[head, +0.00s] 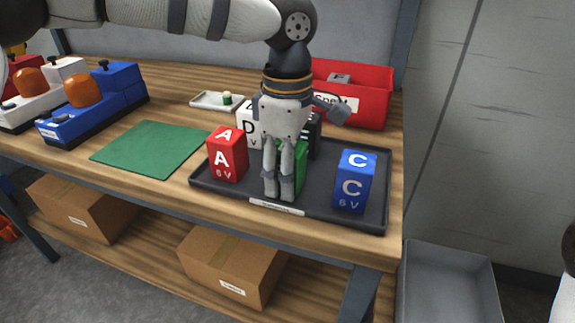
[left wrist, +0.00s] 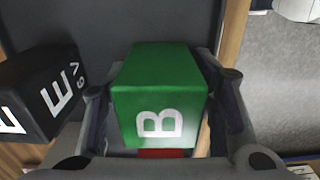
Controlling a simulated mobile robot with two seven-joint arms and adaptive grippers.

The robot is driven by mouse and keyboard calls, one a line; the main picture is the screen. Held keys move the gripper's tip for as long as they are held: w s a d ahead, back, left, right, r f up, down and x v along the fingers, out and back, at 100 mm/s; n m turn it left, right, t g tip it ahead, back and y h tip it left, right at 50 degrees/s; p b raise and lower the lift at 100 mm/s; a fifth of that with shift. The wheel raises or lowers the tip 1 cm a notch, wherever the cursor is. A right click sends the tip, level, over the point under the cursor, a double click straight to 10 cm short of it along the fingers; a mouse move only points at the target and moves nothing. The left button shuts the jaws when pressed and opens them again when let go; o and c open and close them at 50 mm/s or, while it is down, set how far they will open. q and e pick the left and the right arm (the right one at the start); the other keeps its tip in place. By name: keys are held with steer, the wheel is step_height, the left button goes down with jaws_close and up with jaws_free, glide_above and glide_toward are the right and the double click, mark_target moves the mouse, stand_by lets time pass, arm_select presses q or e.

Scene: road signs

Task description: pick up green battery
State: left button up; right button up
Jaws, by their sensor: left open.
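The green battery (head: 302,160), marked B, stands on the dark tray (head: 228,188) among the other batteries. It is partly hidden behind my left gripper (head: 279,188) in the head view. In the left wrist view the green battery (left wrist: 160,75) lies between the two spread fingers of my left gripper (left wrist: 160,112). The gripper is open and points down, with its fingers low around the battery. Whether either finger touches it I cannot tell. My right gripper is not in view.
A red battery A (head: 227,155), a white battery D (head: 247,125), a black battery (head: 315,135) and a blue battery C (head: 354,182) share the tray. A red bin (head: 365,103) stands behind. A green mat (head: 150,149) lies clear at left.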

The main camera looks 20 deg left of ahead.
arm_select(q)
jaws_close()
steer(key=shift+w+r, duration=0.1)
steer(key=shift+r, duration=1.8)
steer(key=s+d+r+p, duration=0.1)
steer(key=s+d+r, duration=0.2)
steer(key=s, duration=0.3)
steer(key=s+d+r+p, duration=0.1)
steer(key=s+d+r, duration=0.2)
steer(key=s+r, duration=0.3)
steer(key=shift+s+d+r, duration=0.2)
steer(key=shift+s+d, duration=0.05)
steer(key=shift+s, duration=0.05)
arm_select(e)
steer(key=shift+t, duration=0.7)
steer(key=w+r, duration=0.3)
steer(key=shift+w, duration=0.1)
